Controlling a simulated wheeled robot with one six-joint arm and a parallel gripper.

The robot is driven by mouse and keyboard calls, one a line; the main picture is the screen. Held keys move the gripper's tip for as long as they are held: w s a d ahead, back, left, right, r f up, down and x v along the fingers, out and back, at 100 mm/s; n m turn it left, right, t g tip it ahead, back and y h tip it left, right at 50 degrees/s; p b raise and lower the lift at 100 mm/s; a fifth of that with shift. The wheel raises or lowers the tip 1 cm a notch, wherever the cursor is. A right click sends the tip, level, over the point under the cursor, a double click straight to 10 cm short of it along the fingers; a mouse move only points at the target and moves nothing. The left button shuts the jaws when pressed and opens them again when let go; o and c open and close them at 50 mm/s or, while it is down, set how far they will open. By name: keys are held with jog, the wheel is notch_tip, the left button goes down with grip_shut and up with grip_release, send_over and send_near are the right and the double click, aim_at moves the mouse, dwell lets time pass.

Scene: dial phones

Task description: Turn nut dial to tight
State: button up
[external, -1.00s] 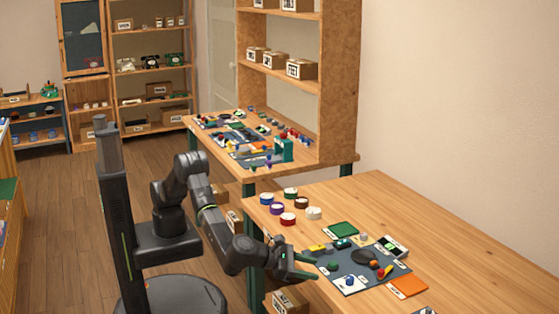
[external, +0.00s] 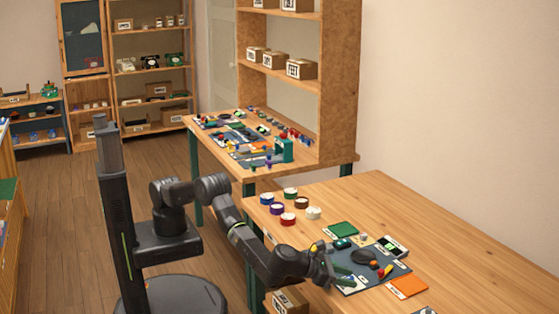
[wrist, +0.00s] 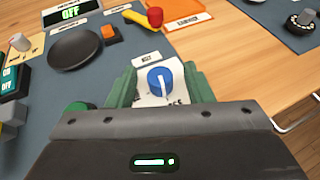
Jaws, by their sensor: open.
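The nut dial (wrist: 160,80) is a blue round knob with a white pointer line. In the wrist view the pointer runs roughly from the knob's middle toward the near side. My gripper (wrist: 160,86) is open, with one green finger on each side of the knob; I cannot tell whether they touch it. Most of the card's print is hidden by my gripper. In the external view my gripper (external: 325,272) is low over the mat's near left edge and hides the dial.
Several coloured round pieces (external: 288,218) stand further back on the table.

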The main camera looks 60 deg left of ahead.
jog(key=shift+w+d+f, duration=0.25)
jog(key=shift+w, duration=0.4)
jog(key=c, duration=1)
